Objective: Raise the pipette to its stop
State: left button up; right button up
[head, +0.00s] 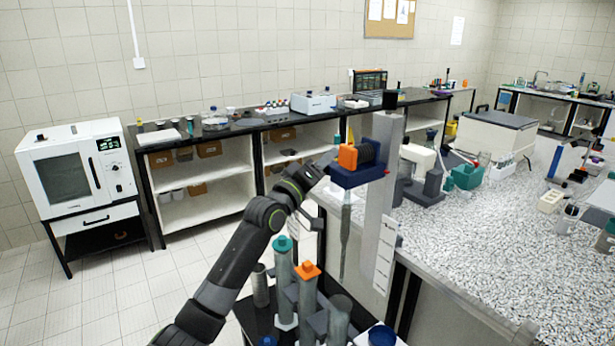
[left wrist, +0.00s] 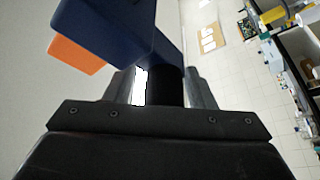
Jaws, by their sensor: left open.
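The pipette (head: 345,240) hangs upright, thin and grey, below a navy blue carriage (head: 357,174) with an orange block (head: 348,157). The carriage sits on a tall pale column (head: 381,205), near its upper part. My left gripper (head: 327,165) is at the left side of the carriage. In the left wrist view the fingers (left wrist: 160,88) are open, one on each side of a dark upright cylinder (left wrist: 170,86) under the carriage (left wrist: 105,28). I cannot tell whether they touch it. The orange block (left wrist: 77,54) shows there too. My right gripper is not in view.
Below the pipette stand several grey cylinders, one with a teal cap (head: 283,244) and one with an orange cap (head: 307,270). A speckled counter (head: 480,235) lies right of the column. A white oven (head: 80,175) and dark-topped shelves (head: 240,128) line the back wall.

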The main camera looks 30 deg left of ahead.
pick_arm(q)
jog(key=shift+s+a+f, duration=0.15)
jog(key=shift+s+f, duration=0.1)
jog(key=shift+s, duration=0.15)
jog(key=b+v, duration=0.2)
jog(key=v, duration=1.4)
jog(key=shift+s+r, duration=0.2)
jog(key=shift+r, duration=0.05)
